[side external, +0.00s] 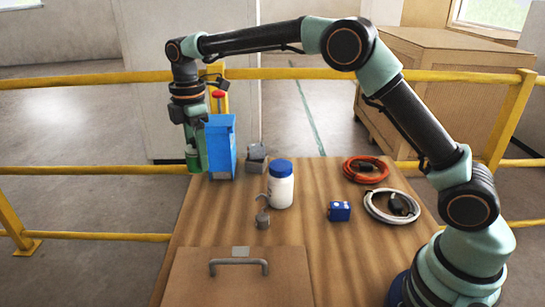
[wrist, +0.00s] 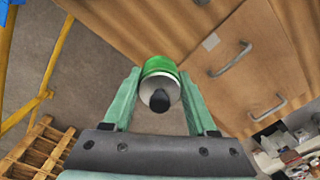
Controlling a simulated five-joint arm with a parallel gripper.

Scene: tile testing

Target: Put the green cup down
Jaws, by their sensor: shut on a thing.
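The green cup (side external: 193,161) hangs below my gripper (side external: 194,140) at the far left of the wooden table, apart from the tabletop. In the wrist view the green cup (wrist: 160,65) sits between the two pale green fingers of my gripper (wrist: 161,85), which are shut on it. A pale rim and a dark round part of it face the camera. Behind it in that view are the table edge and the grey floor. In the side view the fingers partly hide the cup, and its exact height is hard to tell.
A blue box (side external: 221,150) stands just right of the cup. A grey block (side external: 256,158), a white bottle with blue lid (side external: 281,187), a small grey weight (side external: 263,219), a blue block (side external: 340,211) and two cable coils (side external: 366,170) are on the table. Yellow railings (side external: 100,170) run behind.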

